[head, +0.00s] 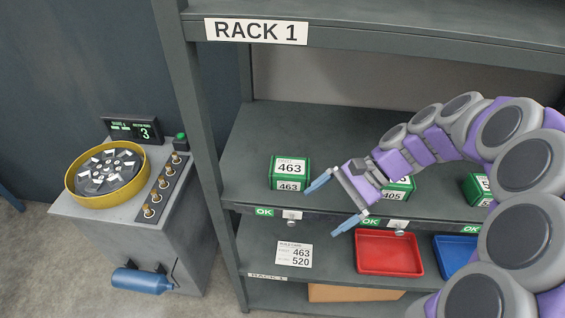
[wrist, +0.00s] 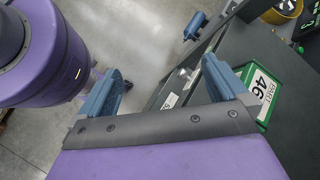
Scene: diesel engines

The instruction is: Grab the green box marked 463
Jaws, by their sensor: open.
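The green box marked 463 (head: 289,172) stands on the middle shelf of the rack, near its front edge, left of my gripper in the head view. In the wrist view its white label (wrist: 264,88) shows a cut-off "46" beside the right finger. My gripper (head: 331,205) is open and empty, in front of the shelf edge and just right of the box. In the wrist view my gripper (wrist: 160,80) has its fingers spread, with floor between them; the box lies outside the right finger.
A green box marked 405 (head: 401,190) is partly hidden behind my gripper. Another green box (head: 477,189) stands farther right. Below are a red tray (head: 388,252) and a blue tray (head: 457,254). A grey machine (head: 130,205) stands left of the rack post (head: 190,110).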

